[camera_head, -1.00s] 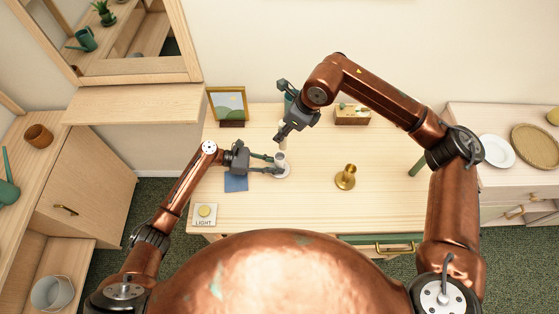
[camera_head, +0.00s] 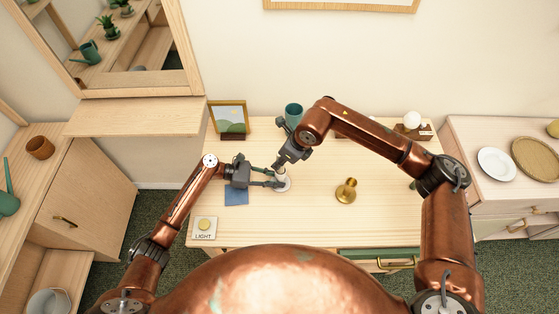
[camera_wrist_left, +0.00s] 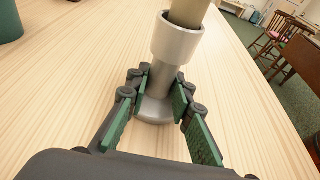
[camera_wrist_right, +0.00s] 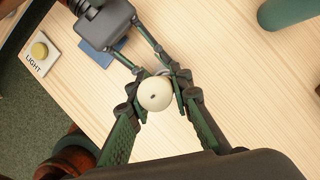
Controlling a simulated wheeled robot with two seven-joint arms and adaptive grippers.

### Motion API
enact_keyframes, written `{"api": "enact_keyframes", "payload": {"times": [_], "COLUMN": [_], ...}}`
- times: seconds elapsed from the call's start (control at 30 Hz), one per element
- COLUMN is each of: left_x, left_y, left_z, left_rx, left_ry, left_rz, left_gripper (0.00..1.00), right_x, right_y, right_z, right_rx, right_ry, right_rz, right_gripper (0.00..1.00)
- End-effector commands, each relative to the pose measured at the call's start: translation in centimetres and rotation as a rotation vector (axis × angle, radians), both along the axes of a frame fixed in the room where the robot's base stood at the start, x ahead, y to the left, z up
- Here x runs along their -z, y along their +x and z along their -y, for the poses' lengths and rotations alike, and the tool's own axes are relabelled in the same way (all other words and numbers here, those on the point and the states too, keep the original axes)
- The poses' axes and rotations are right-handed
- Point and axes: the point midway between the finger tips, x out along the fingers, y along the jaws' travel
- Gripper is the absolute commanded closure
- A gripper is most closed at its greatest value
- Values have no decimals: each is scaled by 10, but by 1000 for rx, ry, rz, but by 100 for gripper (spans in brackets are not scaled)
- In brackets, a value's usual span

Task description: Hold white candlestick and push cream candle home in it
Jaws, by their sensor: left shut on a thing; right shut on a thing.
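The white candlestick (camera_wrist_left: 178,40) stands upright on the table, its round base also showing in the head view (camera_head: 284,187). My left gripper (camera_head: 274,180) is shut on its stem, below the socket. The cream candle (camera_wrist_left: 188,11) is upright with its lower end at the socket mouth; how deep it sits inside is hidden. My right gripper (camera_wrist_right: 158,96) is shut on the candle near its top, directly above the candlestick. In the right wrist view the candle's round top (camera_wrist_right: 155,94) shows between the fingers and hides most of the candlestick.
A brass candlestick (camera_head: 346,191) stands to the right. A green cup (camera_head: 293,114) stands behind my right gripper. A picture frame (camera_head: 229,120) stands at the back. The front middle is clear.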

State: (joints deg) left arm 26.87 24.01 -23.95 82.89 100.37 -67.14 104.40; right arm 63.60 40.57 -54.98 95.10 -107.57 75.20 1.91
Motion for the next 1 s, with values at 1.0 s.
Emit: {"api": "enact_keyframes", "payload": {"times": [1.0], "left_x": [-2], "left_y": [1], "left_z": [0], "left_rx": [-3], "left_ry": [-2], "left_rz": [2], "left_gripper": [93], "right_x": [-48], "right_y": [-9], "right_z": [18], "right_rx": [-1], "right_ry": [-1], "right_rz": [2], "right_gripper": [63]}}
